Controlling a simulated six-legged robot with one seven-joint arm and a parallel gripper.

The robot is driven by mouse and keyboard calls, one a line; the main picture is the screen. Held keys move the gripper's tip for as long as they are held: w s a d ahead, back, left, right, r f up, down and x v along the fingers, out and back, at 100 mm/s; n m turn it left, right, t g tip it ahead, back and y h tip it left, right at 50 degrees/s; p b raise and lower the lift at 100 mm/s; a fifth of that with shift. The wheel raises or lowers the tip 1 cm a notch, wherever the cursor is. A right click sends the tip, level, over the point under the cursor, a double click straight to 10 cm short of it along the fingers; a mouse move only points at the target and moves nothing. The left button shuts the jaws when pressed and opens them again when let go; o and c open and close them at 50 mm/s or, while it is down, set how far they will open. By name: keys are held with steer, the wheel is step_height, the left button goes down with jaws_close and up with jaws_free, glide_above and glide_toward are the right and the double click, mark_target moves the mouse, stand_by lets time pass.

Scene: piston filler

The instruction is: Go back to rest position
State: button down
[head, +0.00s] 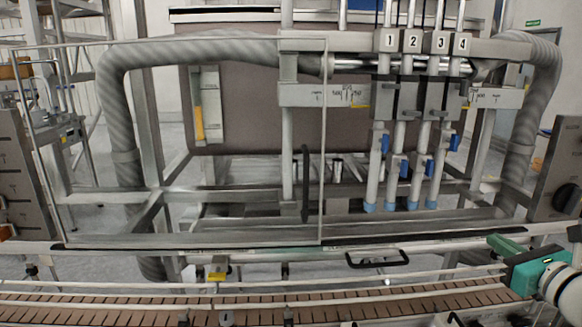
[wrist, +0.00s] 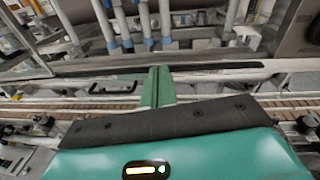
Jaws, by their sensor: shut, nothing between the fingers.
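My gripper (head: 502,246) is at the lower right of the head view, green with a white wrist, above the conveyor's right part. In the wrist view my gripper's green fingers (wrist: 158,86) are together, with nothing between them. They point toward the filler. The piston filler's numbered nozzles (head: 405,180) hang at the right of the machine, marked 1 to 4, with blue valves and blue tips. They also show at the top of the wrist view (wrist: 127,25). My gripper is apart from the nozzles, to their lower right.
A clear framed guard panel (head: 323,150) covers the machine's left and middle. A black handle (head: 377,262) sits on the front edge. The slatted conveyor (head: 130,309) runs along the front with rails. A grey control box with a black knob (head: 566,197) stands at the right.

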steer(key=s+a+f+n+g+y, duration=0.2)
steer(key=a+f+n+g, duration=0.2)
steer(key=a+n, duration=0.55)
steer(key=s+a+f+n+g+y, duration=0.25)
steer(key=a+f+n+g, duration=0.35)
steer(key=a, duration=0.6)
steer(key=s+a+f+n+h, duration=0.1)
steer(key=s+a+n+h, duration=0.1)
steer(key=n, duration=0.7)
steer(key=s+a+f+n+g+h, duration=0.1)
steer(key=s+n+h, duration=0.3)
steer(key=s+n, duration=0.3)
steer(key=shift+s+a+n, duration=0.25)
steer(key=shift+a+n, duration=0.1)
steer(key=shift+n, duration=0.6)
steer(key=shift+f+h, duration=0.1)
steer(key=shift+h, duration=0.15)
